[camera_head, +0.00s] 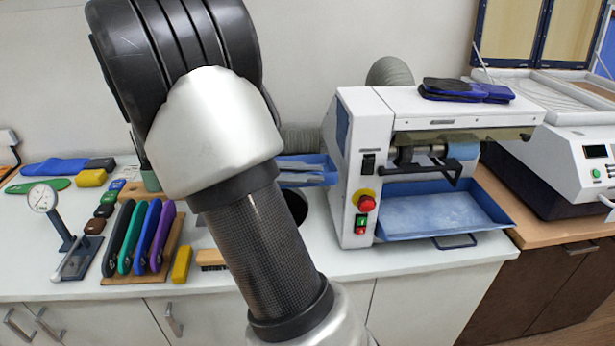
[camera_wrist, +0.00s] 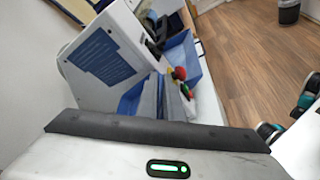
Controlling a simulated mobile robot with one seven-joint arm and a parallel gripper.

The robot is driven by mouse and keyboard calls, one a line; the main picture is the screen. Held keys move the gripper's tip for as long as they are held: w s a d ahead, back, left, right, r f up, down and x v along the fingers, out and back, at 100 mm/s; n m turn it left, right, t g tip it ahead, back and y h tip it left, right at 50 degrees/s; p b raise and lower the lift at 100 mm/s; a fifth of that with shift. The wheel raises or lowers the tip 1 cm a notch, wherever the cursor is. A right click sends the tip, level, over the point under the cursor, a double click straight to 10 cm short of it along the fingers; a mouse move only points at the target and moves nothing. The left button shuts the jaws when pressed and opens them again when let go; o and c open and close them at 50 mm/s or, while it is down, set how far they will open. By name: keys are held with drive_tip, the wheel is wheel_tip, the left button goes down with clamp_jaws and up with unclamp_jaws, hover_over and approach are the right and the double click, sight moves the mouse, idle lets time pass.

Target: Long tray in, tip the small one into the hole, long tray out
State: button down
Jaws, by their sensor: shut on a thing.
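The long blue tray (camera_head: 440,215) sits low in the white machine, below its roller, with its handle toward the front. It also shows in the wrist view (camera_wrist: 186,58). The small blue tray (camera_head: 318,179) is left of the machine, partly hidden behind my arm, with greyish strips in it. A dark round hole (camera_head: 297,206) in the counter shows just below it, also partly covered by my arm. My gripper (camera_wrist: 170,100) is shut, apparently on the small tray, whose blue shows beside the fingers. The head view hides my gripper; the exact grip is unclear.
The white machine (camera_head: 365,150) stands close to the right of the small tray, with a red button (camera_head: 367,203) on its front. Coloured insoles on a rack (camera_head: 140,240), a dial gauge (camera_head: 50,215) and a yellow block (camera_head: 182,264) stand at left. The counter before the machine is mostly clear.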

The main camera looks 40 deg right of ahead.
drive_tip(key=s+a+f+m+h+b, duration=0.1)
drive_tip(key=s+a+f+m+b, duration=0.1)
drive_tip(key=s+f+b, duration=0.2)
drive_tip(key=shift+a+f+t+b, duration=0.35)
drive_tip(key=shift+f+b, duration=0.3)
drive_tip(key=shift+b, duration=0.75)
drive_tip(key=shift+s, duration=0.1)
wheel_tip(320, 180, down, 20)
drive_tip(key=b, duration=0.9)
drive_tip(key=shift+d, duration=0.15)
